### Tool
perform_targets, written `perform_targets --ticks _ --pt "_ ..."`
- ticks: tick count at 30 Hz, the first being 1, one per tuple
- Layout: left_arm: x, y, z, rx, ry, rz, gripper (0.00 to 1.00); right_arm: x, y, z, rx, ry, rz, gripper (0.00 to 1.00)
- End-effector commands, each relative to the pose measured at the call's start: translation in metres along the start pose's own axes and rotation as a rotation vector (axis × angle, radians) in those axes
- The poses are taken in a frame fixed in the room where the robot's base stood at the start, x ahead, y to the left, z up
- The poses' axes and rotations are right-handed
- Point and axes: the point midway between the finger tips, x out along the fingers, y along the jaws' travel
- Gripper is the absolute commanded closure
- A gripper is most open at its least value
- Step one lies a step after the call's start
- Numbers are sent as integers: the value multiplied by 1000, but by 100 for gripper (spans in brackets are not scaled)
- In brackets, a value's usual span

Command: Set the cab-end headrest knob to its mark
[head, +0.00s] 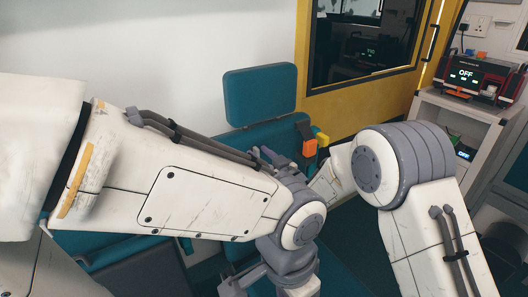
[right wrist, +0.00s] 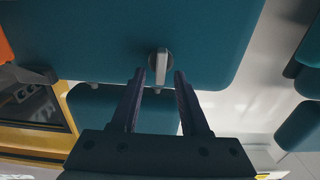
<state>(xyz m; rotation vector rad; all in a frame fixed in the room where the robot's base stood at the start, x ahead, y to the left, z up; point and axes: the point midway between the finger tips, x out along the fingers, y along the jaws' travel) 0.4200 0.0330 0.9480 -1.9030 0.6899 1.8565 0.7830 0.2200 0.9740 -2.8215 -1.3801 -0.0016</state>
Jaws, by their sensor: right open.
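The cab-end headrest (head: 260,95) is a teal pad above the teal backrest (head: 262,132) in the head view. In the right wrist view the headrest (right wrist: 118,103) shows beyond the backrest (right wrist: 120,35). The knob (right wrist: 161,62) is a small light-grey piece with a long grip, at the backrest's edge. My right gripper (right wrist: 160,73) is open, with its fingertips on either side of the knob; I cannot tell whether they touch it. In the head view my right gripper (head: 268,158) is partly hidden by my left arm, and so is the knob. I see no mark. My left gripper is out of view.
An orange buckle (head: 309,147) hangs right of the backrest. A yellow door frame (head: 306,60) with a dark window stands behind it. A red device reading OFF (head: 466,74) sits on a white cabinet at the right. My left arm crosses in front of the seat, close to my right arm.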

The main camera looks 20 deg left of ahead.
Motion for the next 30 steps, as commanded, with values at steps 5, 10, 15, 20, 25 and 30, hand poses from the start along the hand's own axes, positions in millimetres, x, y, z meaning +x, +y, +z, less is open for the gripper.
perform_targets --ticks 5,10,15,20,25,30 --pt "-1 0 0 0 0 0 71 6 0 0 1 -1 1 55" --pt "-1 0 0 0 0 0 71 5 0 0 1 -1 1 55" --pt "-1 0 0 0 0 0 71 5 0 0 1 0 0 100" --pt "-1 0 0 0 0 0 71 5 0 0 1 0 0 100" --pt "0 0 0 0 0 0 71 5 0 0 -3 1 0 100" --pt "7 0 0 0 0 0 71 5 0 1 -36 3 0 100"
